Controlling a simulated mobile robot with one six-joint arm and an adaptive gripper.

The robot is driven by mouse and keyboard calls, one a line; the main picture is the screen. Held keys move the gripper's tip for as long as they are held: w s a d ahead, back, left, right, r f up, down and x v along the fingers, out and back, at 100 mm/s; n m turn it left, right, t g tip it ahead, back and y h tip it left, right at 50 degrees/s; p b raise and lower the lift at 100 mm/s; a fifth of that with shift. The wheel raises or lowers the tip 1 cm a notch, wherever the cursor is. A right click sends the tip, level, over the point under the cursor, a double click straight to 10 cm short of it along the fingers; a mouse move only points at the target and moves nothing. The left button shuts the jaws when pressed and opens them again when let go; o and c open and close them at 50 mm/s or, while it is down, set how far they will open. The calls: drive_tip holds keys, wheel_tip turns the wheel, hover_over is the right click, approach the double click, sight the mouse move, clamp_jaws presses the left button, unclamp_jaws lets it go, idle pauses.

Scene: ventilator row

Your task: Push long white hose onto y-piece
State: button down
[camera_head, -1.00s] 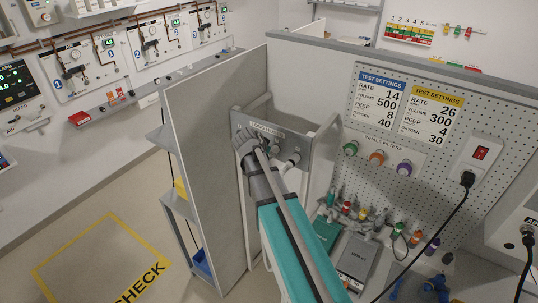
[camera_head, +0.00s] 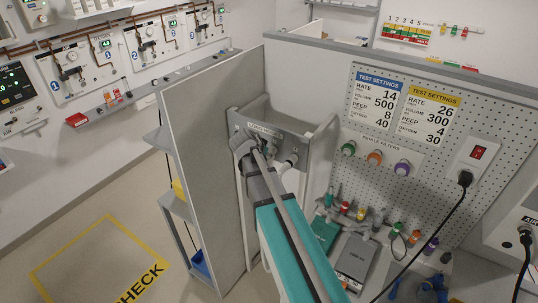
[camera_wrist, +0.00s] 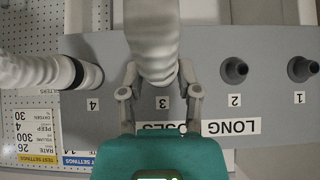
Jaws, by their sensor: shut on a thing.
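A rack labelled LONG HOSES (camera_head: 284,117) has numbered places 1 to 4 in the wrist view. A white ribbed hose (camera_wrist: 152,38) is at place 3, upside down in that view. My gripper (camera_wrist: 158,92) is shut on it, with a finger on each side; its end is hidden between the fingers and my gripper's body. In the head view my gripper (camera_head: 250,143) is at the rack's front, and my arm hides the held hose. Another white ribbed hose (camera_wrist: 35,71) with a dark cuff is at place 4. I cannot pick out the y-piece with certainty.
Places 1 (camera_wrist: 302,69) and 2 (camera_wrist: 233,70) hold bare dark pegs. A grey partition (camera_head: 205,165) stands close left of my arm. A pegboard (camera_head: 420,165) with coloured filters and a black cord (camera_head: 423,240) lie to the right. Blue parts (camera_head: 432,285) sit at lower right.

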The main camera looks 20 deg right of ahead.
drive_tip(key=shift+a, duration=0.15)
drive_tip(key=shift+s+a, duration=0.15)
drive_tip(key=shift+a, duration=0.1)
drive_tip(key=shift+s+a, duration=0.6)
drive_tip(key=shift+a, duration=0.2)
drive_tip(key=shift+a, duration=0.1)
drive_tip(key=shift+s+a, duration=0.65)
drive_tip(key=shift+a, duration=0.2)
drive_tip(key=shift+a, duration=0.1)
drive_tip(key=shift+f, duration=0.15)
idle(0.3)
